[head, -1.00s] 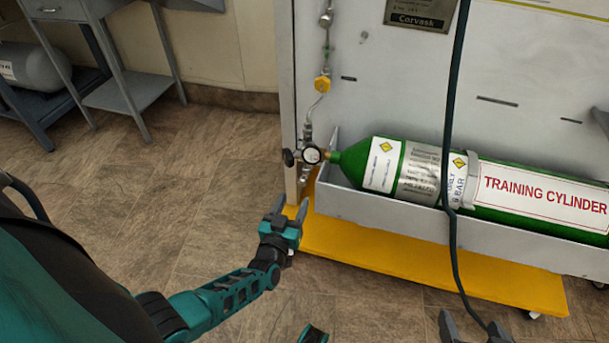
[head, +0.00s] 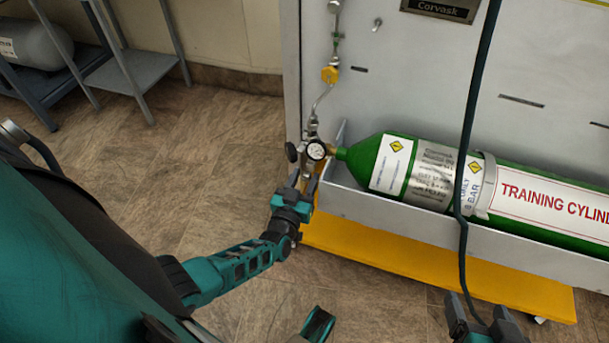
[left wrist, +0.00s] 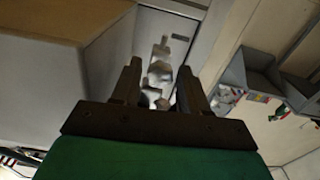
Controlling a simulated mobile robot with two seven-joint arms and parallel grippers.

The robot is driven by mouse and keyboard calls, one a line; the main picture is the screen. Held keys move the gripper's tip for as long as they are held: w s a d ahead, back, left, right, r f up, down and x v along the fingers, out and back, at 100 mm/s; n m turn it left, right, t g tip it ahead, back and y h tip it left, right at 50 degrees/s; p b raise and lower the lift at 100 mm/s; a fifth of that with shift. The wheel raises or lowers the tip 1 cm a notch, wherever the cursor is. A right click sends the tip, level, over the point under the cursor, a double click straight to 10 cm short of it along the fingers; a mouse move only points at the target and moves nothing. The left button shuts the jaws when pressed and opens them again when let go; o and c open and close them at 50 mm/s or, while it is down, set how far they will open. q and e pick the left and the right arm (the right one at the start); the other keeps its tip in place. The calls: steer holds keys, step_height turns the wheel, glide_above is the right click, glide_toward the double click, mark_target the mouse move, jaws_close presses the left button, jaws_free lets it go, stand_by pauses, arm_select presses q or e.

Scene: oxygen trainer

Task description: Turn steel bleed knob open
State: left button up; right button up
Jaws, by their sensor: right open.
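The valve assembly with its round white gauge (head: 316,151) sits at the neck of the green cylinder (head: 365,160). A black knob (head: 291,152) is on its left side. The steel bleed knob is hard to make out; small steel parts below the gauge are partly hidden by my left gripper (head: 302,184). That gripper is just below the gauge, fingers pointing up at the fittings. In the left wrist view its fingers (left wrist: 158,85) are apart, with blurred pale metal fittings (left wrist: 160,72) beyond and between them. Contact cannot be told. My right gripper (head: 482,314) is open and empty at the lower right.
A grey panel (head: 400,80) stands behind the cylinder, with a yellow fitting (head: 330,74) on a thin pipe. A dark hose (head: 472,120) hangs before the cylinder. The yellow base (head: 400,262) lies below.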

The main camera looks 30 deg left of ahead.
arm_select(q)
jaws_close()
steer(key=shift+n, duration=0.4)
steer(key=n+b, duration=0.1)
steer(key=n, duration=0.2)
steer(key=shift+n, duration=0.4)
steer(key=n, duration=1)
steer(key=shift+n, duration=0.4)
steer(key=n, duration=0.4)
steer(key=shift+n, duration=0.3)
steer(key=shift+w+n, duration=0.1)
steer(key=shift+n, duration=0.2)
